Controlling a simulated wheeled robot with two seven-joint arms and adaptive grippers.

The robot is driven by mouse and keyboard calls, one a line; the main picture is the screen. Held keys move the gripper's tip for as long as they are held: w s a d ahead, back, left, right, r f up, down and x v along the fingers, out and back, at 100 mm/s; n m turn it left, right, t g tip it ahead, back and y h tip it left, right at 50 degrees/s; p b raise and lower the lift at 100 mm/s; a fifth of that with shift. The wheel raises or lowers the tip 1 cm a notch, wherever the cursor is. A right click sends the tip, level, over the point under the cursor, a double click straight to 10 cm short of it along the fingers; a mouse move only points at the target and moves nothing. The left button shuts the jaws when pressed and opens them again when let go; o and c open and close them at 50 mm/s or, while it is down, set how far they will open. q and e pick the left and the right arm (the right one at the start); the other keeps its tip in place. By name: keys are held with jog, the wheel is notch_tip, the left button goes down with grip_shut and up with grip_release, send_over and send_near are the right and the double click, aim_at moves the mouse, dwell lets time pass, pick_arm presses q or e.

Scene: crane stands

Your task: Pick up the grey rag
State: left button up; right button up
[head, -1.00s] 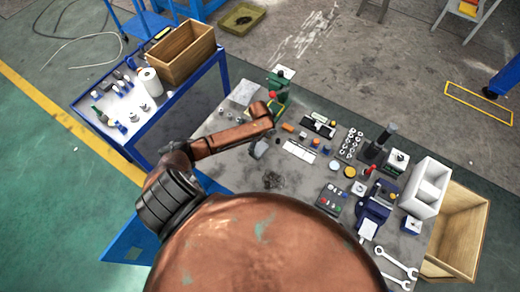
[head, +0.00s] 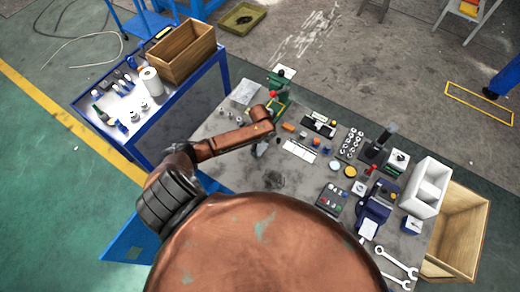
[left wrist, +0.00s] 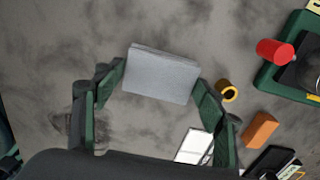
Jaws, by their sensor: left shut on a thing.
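The grey rag (left wrist: 161,75) is a folded, light grey block shape in the left wrist view, between the fingers of my left gripper (left wrist: 154,88). The green-padded fingers are shut on its two sides. In the head view my left gripper (head: 262,142) points down over the workbench, and the rag is mostly hidden by it and small there. I cannot tell for certain whether the rag is clear of the bench top. My right gripper is not in view.
The workbench (head: 225,180) has a bare stained area in front of the gripper. A green press (head: 279,86) with a red knob stands behind. An orange block (left wrist: 260,130) and a yellow ring (left wrist: 227,91) lie close by. A vise (head: 376,205) stands at right.

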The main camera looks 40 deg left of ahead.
aim_at(260, 148)
pick_arm(q)
jog(key=shift+c, duration=0.8)
jog(key=shift+r, duration=0.15)
jog(key=shift+r, duration=0.3)
notch_tip(260, 148, up, 2)
jog(key=shift+w+r, duration=0.1)
jog(key=d+r, duration=1)
jog(key=d, duration=0.4)
